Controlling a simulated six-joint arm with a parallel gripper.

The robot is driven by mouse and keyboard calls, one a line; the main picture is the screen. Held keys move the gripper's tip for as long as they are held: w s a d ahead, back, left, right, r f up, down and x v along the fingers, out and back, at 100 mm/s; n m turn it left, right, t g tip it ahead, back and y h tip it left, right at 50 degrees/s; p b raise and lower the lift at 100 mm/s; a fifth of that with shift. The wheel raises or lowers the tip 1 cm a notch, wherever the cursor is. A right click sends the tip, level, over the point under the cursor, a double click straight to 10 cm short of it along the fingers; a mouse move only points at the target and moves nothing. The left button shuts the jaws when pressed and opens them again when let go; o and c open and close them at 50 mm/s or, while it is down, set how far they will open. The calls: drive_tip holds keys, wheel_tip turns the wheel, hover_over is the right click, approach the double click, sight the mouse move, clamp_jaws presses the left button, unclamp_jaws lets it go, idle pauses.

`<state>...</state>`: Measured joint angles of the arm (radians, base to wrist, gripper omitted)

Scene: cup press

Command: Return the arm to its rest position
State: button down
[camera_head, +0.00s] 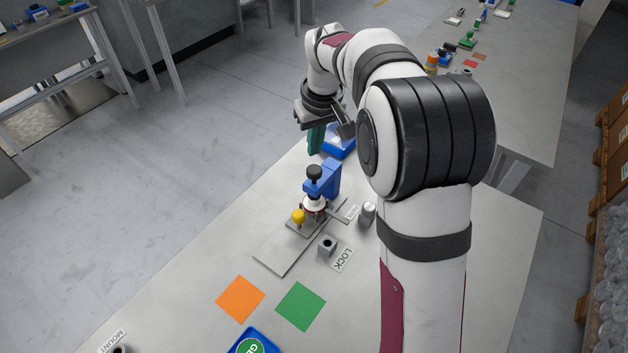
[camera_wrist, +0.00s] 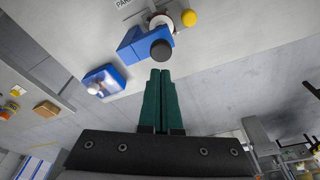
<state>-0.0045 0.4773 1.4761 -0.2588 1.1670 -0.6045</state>
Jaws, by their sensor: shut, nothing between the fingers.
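My gripper (camera_head: 316,140) hangs at the far end of the table (camera_head: 190,290), beyond the blue press (camera_head: 329,180). In the wrist view its green fingers (camera_wrist: 161,98) are together with nothing between them. The press has a black knob on top and a white and red part below it, and stands upright on a grey plate. It also shows in the wrist view (camera_wrist: 132,45), apart from the fingers, with its black knob (camera_wrist: 160,50) just past the fingertips. A yellow knob (camera_head: 298,215) sits beside the press.
A blue bin (camera_head: 340,146) stands near my gripper. A grey cylinder (camera_head: 368,212) and a grey block with a hole (camera_head: 327,245) stand near the press. Orange (camera_head: 240,299) and green (camera_head: 300,306) squares lie in front. Another table (camera_head: 515,60) stands at the back right.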

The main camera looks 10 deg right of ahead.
drive_tip(key=shift+w+v, duration=0.2)
drive_tip(key=shift+v, duration=0.85)
drive_tip(key=shift+a, duration=0.1)
drive_tip(key=s+a+f+m+g+y, duration=0.1)
drive_tip(key=s+m, duration=0.7)
drive_tip(key=s, duration=2.7)
drive_tip(key=shift+a+f+m+g, duration=0.3)
drive_tip(key=shift+a+f+g, duration=0.15)
drive_tip(key=shift+g, duration=0.35)
